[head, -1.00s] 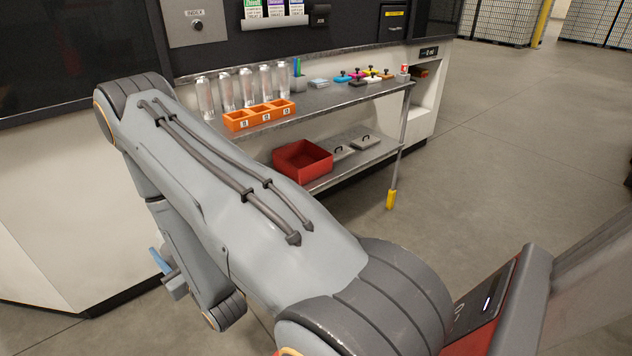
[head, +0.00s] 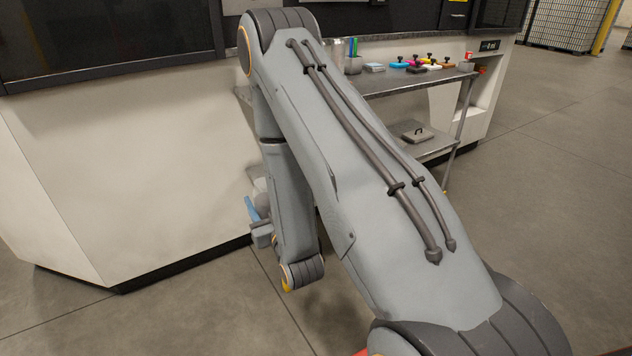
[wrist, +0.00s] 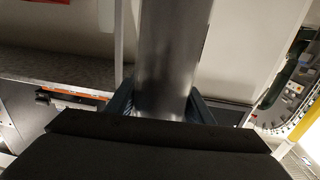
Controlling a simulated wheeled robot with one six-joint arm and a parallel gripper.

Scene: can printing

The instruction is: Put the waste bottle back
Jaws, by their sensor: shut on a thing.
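My gripper (wrist: 161,108) is shut on a smooth grey cylinder, the waste bottle (wrist: 172,55), in the wrist view. The blue fingers press on both its sides. The bottle runs up out of the top of the picture, so its far end is not seen. In the head view my arm covers most of the gripper, and only a blue finger (head: 252,209) shows at the arm's left. A pale shape just above that finger is too small to tell.
A metal shelf bench (head: 400,84) stands behind my arm, with coloured stamp-like pieces (head: 425,64) and a cup of pens (head: 353,64) on top. A lidded metal tray (head: 417,134) lies on its lower shelf. A white machine panel (head: 120,170) stands left. The floor at right is clear.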

